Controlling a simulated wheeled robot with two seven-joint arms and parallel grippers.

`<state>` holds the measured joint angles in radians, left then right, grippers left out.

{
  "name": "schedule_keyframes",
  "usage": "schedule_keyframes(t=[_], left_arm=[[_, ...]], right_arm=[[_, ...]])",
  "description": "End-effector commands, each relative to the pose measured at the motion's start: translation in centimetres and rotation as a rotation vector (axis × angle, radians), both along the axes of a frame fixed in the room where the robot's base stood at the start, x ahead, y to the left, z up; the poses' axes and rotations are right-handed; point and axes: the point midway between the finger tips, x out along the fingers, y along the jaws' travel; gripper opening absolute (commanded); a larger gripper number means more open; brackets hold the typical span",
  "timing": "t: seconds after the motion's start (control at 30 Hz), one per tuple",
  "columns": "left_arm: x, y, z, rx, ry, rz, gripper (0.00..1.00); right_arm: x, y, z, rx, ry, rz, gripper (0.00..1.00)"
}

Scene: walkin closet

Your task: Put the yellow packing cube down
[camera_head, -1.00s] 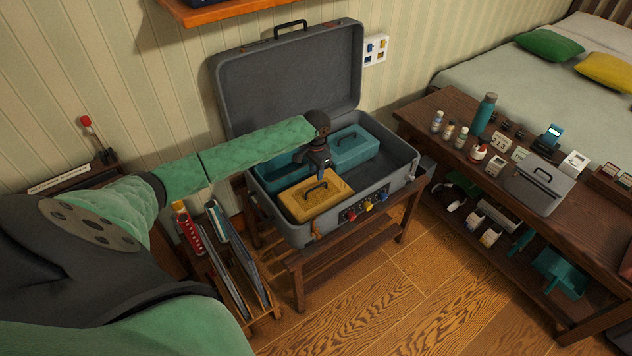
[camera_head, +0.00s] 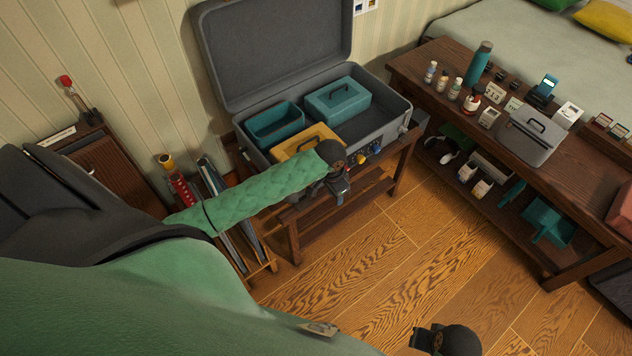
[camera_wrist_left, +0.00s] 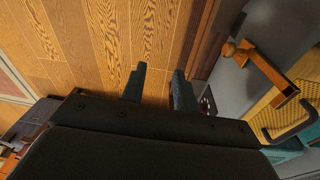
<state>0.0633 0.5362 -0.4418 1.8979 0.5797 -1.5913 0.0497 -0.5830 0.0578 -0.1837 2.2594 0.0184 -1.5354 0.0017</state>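The yellow packing cube (camera_head: 300,138) lies in the front left part of the open grey suitcase (camera_head: 385,124). My left arm and gripper partly hide it in the head view. Its yellow top and dark handle show at the right edge of the left wrist view (camera_wrist_left: 301,91). My left gripper (camera_head: 322,203) is at the suitcase's front side, apart from the cube. In the left wrist view its two fingers (camera_wrist_left: 158,80) are spread, with only floor between them. Part of my right gripper (camera_head: 428,342) shows at the bottom edge; its fingers cannot be made out.
A teal open bin (camera_head: 275,122) and a teal lidded cube (camera_head: 338,100) sit behind the yellow cube. The suitcase rests on a wooden stand (camera_head: 388,178). A bench (camera_head: 420,72) with bottles and a grey case (camera_head: 532,135) stands right. The floor in front is clear.

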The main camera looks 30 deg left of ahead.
Motion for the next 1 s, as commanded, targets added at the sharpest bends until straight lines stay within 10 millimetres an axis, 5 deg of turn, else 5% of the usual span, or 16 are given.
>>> schedule_keyframes(t=[0.2,0.43,0.8,1.0], left_arm=[[-7.0,-5.2,-2.0,-0.048,-0.02,0.033,0.3],[-13.9,-8.3,-2.6,-0.07,-0.038,0.107,0.3],[-23.8,-9.0,-1.8,-0.04,-0.04,0.273,0.3],[-26.0,-8.5,-1.4,-0.018,-0.038,0.317,0.3]], right_arm=[[0.0,0.0,0.0,0.0,0.0,0.0,0.36],[0.0,0.0,0.0,0.0,0.0,-0.001,0.36],[0.0,0.0,0.0,0.001,0.0,-0.002,0.36],[0.0,0.0,0.0,0.001,0.0,-0.002,0.36]])
